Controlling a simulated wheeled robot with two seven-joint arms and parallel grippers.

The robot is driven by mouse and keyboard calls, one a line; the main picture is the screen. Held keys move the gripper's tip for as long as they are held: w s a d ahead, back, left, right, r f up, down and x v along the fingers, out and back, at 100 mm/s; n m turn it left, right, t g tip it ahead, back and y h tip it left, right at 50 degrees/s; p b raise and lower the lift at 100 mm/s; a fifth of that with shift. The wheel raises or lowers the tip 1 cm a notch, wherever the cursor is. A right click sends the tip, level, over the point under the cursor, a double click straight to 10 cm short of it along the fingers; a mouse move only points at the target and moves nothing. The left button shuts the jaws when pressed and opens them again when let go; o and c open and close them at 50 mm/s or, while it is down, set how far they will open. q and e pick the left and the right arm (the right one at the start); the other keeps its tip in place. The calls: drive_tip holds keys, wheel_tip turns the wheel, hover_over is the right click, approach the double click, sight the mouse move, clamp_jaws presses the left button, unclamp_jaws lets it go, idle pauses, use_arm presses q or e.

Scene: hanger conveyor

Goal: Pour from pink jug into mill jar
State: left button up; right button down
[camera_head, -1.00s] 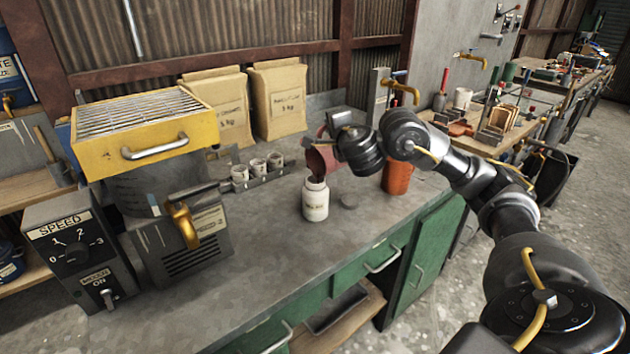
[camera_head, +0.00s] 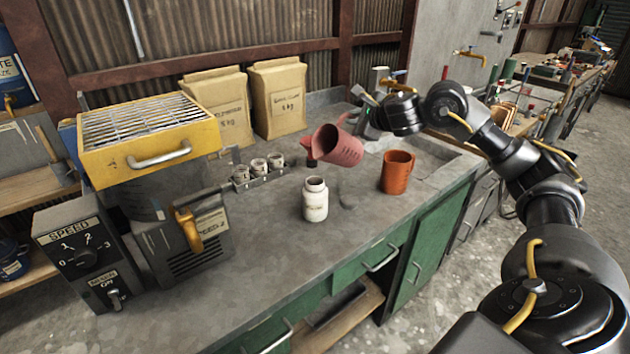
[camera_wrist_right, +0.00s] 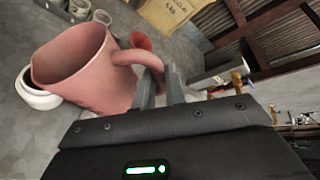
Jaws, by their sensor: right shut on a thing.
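The pink jug (camera_head: 340,148) is tipped on its side in the air above the bench, its mouth toward the left. My right gripper (camera_head: 362,116) is shut on its handle, also seen in the right wrist view (camera_wrist_right: 160,88). The white mill jar (camera_head: 315,203) stands upright and open on the bench, below and slightly left of the jug; they are apart. The jar is partly hidden behind the jug (camera_wrist_right: 78,68) in the wrist view. A small dark patch shows under the jug's mouth; I cannot tell what it is. My left gripper is not in view.
An orange cup (camera_head: 396,175) stands right of the jar. A rack of small jars (camera_head: 262,180) and two paper sacks (camera_head: 277,98) stand behind. A grey machine with a yellow tray (camera_head: 150,148) fills the left. The bench front (camera_head: 262,260) is clear.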

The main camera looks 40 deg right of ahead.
drive_tip(key=shift+d+m+y, duration=0.4)
drive_tip(key=shift+d, duration=0.15)
